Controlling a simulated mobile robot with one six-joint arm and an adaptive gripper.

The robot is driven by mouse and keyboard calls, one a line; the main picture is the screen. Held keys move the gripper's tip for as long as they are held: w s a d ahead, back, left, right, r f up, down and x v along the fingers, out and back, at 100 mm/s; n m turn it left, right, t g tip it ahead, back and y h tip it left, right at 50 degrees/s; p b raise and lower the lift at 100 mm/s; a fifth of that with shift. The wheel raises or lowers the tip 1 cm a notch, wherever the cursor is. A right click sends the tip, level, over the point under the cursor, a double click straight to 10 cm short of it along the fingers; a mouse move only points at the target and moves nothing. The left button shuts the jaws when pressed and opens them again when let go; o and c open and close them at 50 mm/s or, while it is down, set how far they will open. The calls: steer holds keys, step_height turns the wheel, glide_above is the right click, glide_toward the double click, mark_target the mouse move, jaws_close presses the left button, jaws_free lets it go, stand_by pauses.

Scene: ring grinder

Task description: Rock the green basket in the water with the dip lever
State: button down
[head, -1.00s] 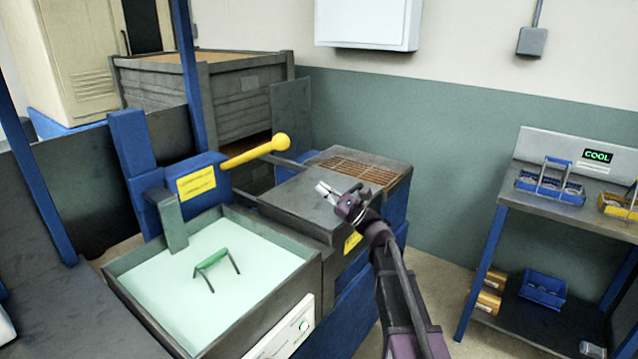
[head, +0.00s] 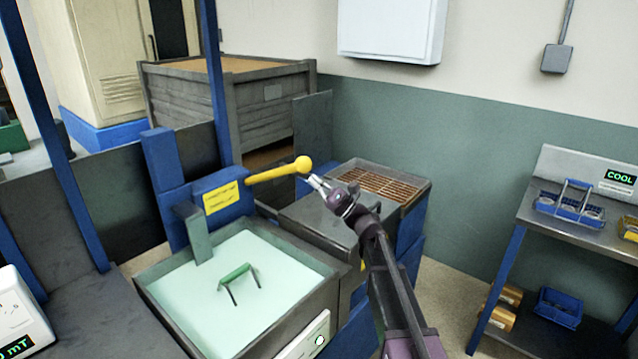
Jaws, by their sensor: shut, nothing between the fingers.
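The yellow dip lever (head: 270,174) sticks out to the right from a blue housing (head: 218,200) and ends in a round knob (head: 303,164). The water tank (head: 322,296) stands below it, filled with pale green water. The green handle (head: 234,272) of the basket shows above the water; the basket's body is hidden below the surface. My gripper (head: 314,181) is shut and empty, just below and to the right of the knob. The fingertips are very close to the knob; I cannot tell whether they touch it.
A grey box-shaped unit (head: 312,222) lies under my gripper, with an orange grate (head: 384,186) behind it. A side table at the right (head: 575,226) holds a blue basket (head: 570,205) and a COOL display. A blue post (head: 212,80) rises behind the lever.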

steer(key=shift+s+a+r+p, duration=0.1)
steer(key=shift+a+r+p, duration=0.1)
steer(key=shift+r+p, duration=0.3)
steer(key=shift+r, duration=0.15)
